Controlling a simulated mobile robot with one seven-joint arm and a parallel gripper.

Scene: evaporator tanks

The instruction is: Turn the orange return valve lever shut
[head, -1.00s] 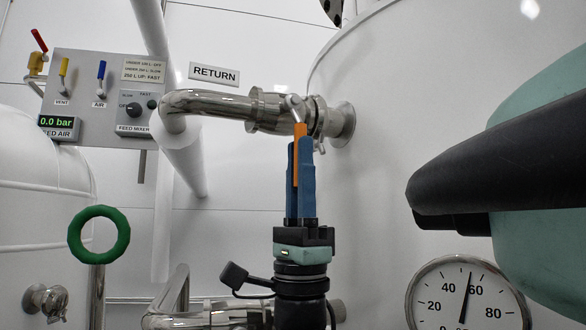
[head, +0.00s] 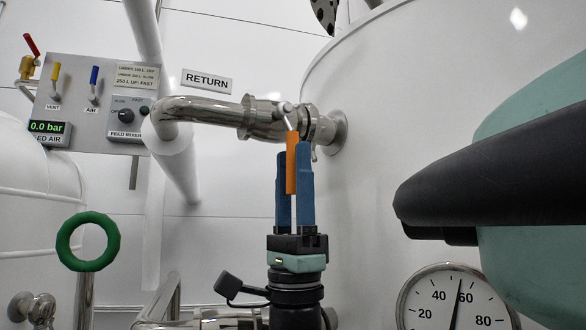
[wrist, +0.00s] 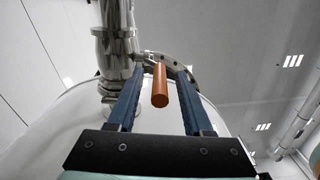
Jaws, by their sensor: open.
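The orange return valve lever (head: 291,162) hangs down from the valve on the steel return pipe (head: 205,108), under the RETURN sign (head: 207,81). My gripper (head: 292,147) points up from below, with its two blue fingers apart and the lever between them in the head view. In the wrist view the lever (wrist: 160,86) shows its round end between the open fingers (wrist: 157,72), with a gap on each side. The lever's upper end at the valve stem is partly hidden in the wrist view.
A control panel (head: 80,95) with small levers and a display is at the left. A green handwheel (head: 88,241) stands at the lower left. A dial gauge (head: 455,305) is at the lower right. The large white tank (head: 400,90) curves behind the valve.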

